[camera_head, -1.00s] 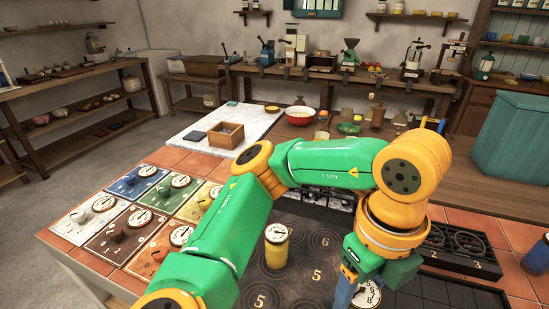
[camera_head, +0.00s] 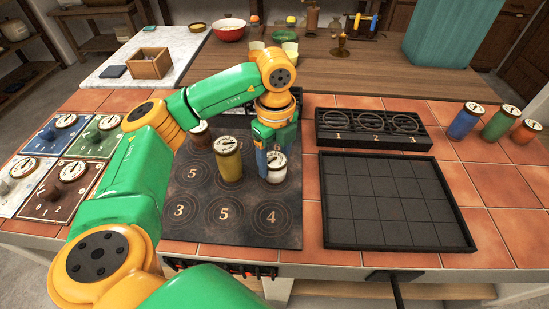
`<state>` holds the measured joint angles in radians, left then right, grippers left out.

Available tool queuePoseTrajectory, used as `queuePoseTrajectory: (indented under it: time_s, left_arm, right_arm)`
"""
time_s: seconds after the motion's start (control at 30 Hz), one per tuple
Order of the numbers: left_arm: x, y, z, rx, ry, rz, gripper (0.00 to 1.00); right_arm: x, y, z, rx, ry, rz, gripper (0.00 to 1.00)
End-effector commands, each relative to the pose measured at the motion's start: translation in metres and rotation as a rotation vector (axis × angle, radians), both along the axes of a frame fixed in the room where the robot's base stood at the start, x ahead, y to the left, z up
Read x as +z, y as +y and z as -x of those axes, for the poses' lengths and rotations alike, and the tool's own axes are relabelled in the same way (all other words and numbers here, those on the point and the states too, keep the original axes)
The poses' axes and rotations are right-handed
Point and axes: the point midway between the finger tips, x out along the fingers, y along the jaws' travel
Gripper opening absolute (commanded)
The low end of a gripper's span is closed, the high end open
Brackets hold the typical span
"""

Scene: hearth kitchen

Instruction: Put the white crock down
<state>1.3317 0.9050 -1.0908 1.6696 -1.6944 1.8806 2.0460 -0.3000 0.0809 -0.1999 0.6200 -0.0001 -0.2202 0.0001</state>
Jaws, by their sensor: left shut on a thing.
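The white crock (camera_head: 277,172) has a dial on its lid and is upright over the right part of the dark mat with numbered circles (camera_head: 194,234). My left gripper (camera_head: 268,158) points down and is shut on it, hiding part of its left side. I cannot tell whether the crock's base touches the mat. A yellow crock (camera_head: 229,166) stands on the mat just left of my gripper. A brown crock (camera_head: 200,138) stands behind it, partly hidden by my arm. My right gripper does not show.
An empty black gridded tray (camera_head: 390,244) lies to the right. A black rack numbered 1, 2, 3 (camera_head: 365,142) stands behind it. Blue (camera_head: 463,124), green (camera_head: 497,125) and orange (camera_head: 525,133) crocks stand at the far right. Coloured dial panels (camera_head: 95,137) are at the left.

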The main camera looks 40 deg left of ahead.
Motion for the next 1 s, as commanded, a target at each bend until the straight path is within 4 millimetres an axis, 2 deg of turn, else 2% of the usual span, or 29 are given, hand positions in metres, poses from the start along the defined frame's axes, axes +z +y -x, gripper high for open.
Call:
queuePoseTrajectory:
  time_s: [0.37,0.4,0.47,0.5,0.77,0.87,1.0]
  left_arm:
    - [-0.006,0.0,0.0,0.0,-0.002,0.001,0.0]
    - [-0.005,0.0,0.0,0.0,-0.001,0.001,0.77]
    - [-0.005,-0.001,0.0,0.0,-0.001,0.001,0.93]
    - [-0.005,-0.001,0.0,0.0,-0.001,0.001,0.96]
    - [-0.003,-0.001,0.0,0.0,-0.002,0.001,0.96]
    - [0.005,-0.001,-0.001,0.0,-0.005,0.002,0.96]
    - [0.039,-0.001,-0.001,0.0,-0.007,0.004,0.96]
  right_arm:
    - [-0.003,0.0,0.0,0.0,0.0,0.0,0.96]
    - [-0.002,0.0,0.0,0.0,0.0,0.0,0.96]
    - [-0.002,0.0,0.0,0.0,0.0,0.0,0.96]
    - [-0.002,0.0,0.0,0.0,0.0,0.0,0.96]
    - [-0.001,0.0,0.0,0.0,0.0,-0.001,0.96]
    - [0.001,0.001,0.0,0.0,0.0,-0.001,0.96]
    - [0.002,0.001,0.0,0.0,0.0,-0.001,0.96]
